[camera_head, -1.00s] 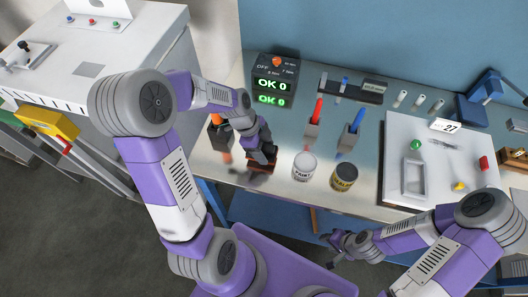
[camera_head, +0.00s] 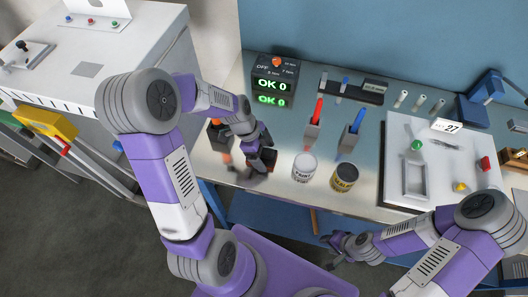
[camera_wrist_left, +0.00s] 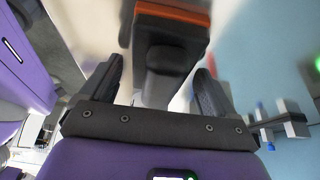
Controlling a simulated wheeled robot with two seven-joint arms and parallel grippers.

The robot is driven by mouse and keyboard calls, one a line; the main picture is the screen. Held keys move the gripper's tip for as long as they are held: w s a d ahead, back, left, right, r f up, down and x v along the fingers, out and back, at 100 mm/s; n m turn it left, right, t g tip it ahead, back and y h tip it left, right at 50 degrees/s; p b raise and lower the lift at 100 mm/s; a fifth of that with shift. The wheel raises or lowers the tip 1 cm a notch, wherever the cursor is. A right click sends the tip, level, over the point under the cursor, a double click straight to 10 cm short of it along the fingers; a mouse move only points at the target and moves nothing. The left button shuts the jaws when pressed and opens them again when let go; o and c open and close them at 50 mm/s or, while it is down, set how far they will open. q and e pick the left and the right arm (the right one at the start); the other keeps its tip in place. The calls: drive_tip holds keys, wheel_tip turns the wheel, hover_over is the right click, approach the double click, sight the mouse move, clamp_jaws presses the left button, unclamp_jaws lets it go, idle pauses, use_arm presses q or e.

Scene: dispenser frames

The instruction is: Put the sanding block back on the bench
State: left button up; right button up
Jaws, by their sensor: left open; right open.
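The sanding block (camera_wrist_left: 175,30) is dark grey with an orange-brown edge layer and a rounded grey knob handle. In the head view the dark block (camera_head: 264,160) appears to sit on the shiny bench (camera_head: 295,190), left of the white paint can. My left gripper (camera_head: 256,148) is directly over it, partly hiding it. In the left wrist view my left gripper's two fingers (camera_wrist_left: 158,82) are spread apart, with gaps on both sides of the handle. My right gripper (camera_head: 338,247) is open and empty, low in front of the bench edge.
A white paint can (camera_head: 304,167) and a yellow-black can (camera_head: 344,177) stand right of the block. Red (camera_head: 314,125) and blue (camera_head: 352,132) tools stand in holders behind them. An orange-topped dark holder (camera_head: 218,130) is just left. A white board (camera_head: 440,160) lies further right.

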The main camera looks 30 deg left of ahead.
use_arm(q)
drive_tip(key=shift+r, duration=0.2)
drive_tip(key=p+v, duration=0.2)
drive_tip(key=v, duration=1)
